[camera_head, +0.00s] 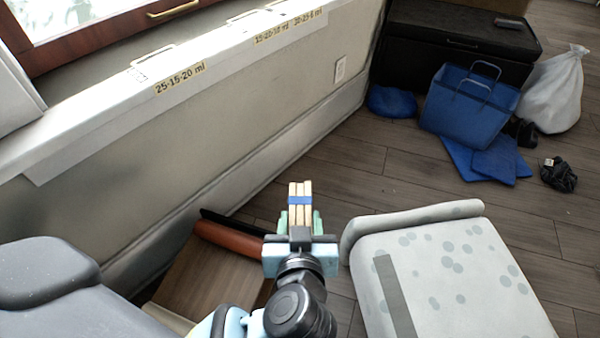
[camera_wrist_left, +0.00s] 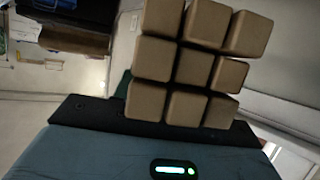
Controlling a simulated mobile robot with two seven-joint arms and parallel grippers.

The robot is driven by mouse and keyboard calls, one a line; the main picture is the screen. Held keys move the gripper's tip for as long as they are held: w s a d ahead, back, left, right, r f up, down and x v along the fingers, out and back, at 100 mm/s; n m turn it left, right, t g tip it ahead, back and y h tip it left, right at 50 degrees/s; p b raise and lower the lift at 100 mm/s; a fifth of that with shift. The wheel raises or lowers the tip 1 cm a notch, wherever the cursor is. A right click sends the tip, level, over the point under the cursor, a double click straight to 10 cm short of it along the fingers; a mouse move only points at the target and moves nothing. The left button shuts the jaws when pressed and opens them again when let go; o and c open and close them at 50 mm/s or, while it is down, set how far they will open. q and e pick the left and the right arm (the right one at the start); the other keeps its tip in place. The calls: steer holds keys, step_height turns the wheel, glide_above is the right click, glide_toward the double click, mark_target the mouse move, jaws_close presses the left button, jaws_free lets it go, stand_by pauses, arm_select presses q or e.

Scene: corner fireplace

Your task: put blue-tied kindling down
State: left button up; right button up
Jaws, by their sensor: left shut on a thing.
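The blue-tied kindling (camera_head: 299,190) is a small bundle of pale wooden sticks with a blue band around it. In the head view it is held in my left gripper (camera_head: 300,220), whose green fingers close on its two sides. The bundle points away from the gripper, above the wood floor. In the left wrist view the square stick ends of the kindling (camera_wrist_left: 190,65) fill the middle, just beyond the gripper body. What lies directly under the bundle is hard to tell. My right gripper is not in view.
A white spotted padded seat (camera_head: 450,265) is right of the gripper. A wooden box-like piece with an orange-brown edge (camera_head: 230,238) is left of it. A blue bag (camera_head: 470,102), a black chest (camera_head: 450,45) and a white sack (camera_head: 556,90) stand farther back. Floor (camera_head: 400,175) between is clear.

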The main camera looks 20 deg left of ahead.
arm_select(q)
steer(key=s+d+r+m+h, duration=0.2)
steer(key=d+r+h, duration=0.1)
steer(key=r, duration=0.2)
steer(key=s+d+r+m+t+h, duration=0.1)
steer(key=s+d+r+m+h, duration=0.1)
steer(key=d+r+m, duration=0.1)
steer(key=shift+d+r+h, duration=0.35)
steer(key=shift+r+h, duration=0.05)
steer(key=shift+r, duration=0.45)
